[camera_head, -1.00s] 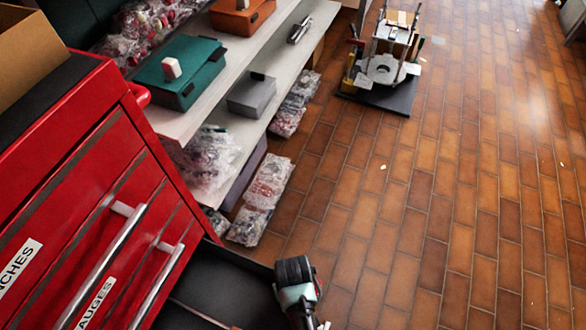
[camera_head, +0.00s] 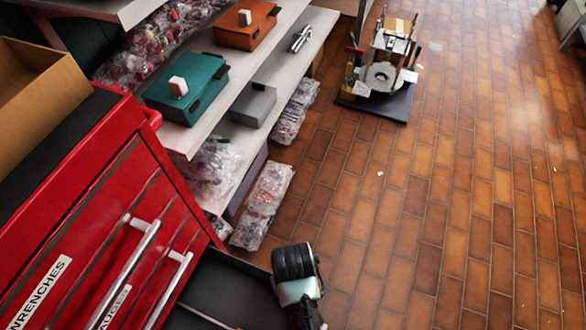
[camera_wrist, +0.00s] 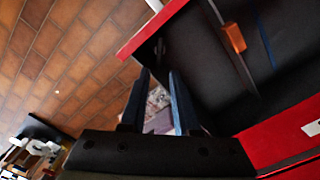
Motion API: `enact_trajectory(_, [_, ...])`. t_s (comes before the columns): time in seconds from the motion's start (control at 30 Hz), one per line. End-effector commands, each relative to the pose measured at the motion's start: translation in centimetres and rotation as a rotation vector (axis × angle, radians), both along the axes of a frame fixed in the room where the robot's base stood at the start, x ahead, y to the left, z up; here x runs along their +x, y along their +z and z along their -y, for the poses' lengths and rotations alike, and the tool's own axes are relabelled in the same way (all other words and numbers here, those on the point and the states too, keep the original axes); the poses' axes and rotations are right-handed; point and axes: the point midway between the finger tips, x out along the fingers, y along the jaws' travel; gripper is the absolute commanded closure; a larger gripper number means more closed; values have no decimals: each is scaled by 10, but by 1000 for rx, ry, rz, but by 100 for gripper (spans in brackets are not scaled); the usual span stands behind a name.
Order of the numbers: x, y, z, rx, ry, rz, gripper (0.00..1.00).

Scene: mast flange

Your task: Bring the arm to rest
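My gripper (camera_wrist: 160,76) shows in the wrist view with its two dark fingers apart and nothing between them. Beyond the gap lie floor and bagged parts. In the head view my arm's dark and pale-green end section rises at the bottom centre, beside the open drawer; the fingers are not clear there. The open black-lined drawer (camera_head: 235,287) belongs to the red tool cabinet (camera_head: 95,215). In the wrist view the drawer's red edge (camera_wrist: 150,30) is close to the fingers; whether they touch is unclear. An orange item (camera_wrist: 234,38) lies inside the drawer.
A mast-like fixture on a black base (camera_head: 385,103) stands on the tiled floor (camera_head: 440,200). The floor at right is largely clear.

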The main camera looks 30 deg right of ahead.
Motion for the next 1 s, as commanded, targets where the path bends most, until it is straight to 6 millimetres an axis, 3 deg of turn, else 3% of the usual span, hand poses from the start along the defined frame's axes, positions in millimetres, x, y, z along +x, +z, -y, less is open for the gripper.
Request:
enact_trajectory(0.37, [1, 0, 0, -1, 1, 3, 70])
enact_trajectory(0.47, [18, 11, 3, -18, 4, 53, 70])
enact_trajectory(0.57, [57, 38, 9, -54, 13, 176, 70])
enact_trajectory(0.67, [110, 85, 14, -104, 25, 359, 70])
enact_trajectory(0.8, [179, 171, 13, -164, 41, 643, 70])
enact_trajectory(0.87, [202, 211, 10, -185, 47, 763, 70])
enact_trajectory(1.0, [240, 312, -3, -220, 59, 1045, 70])
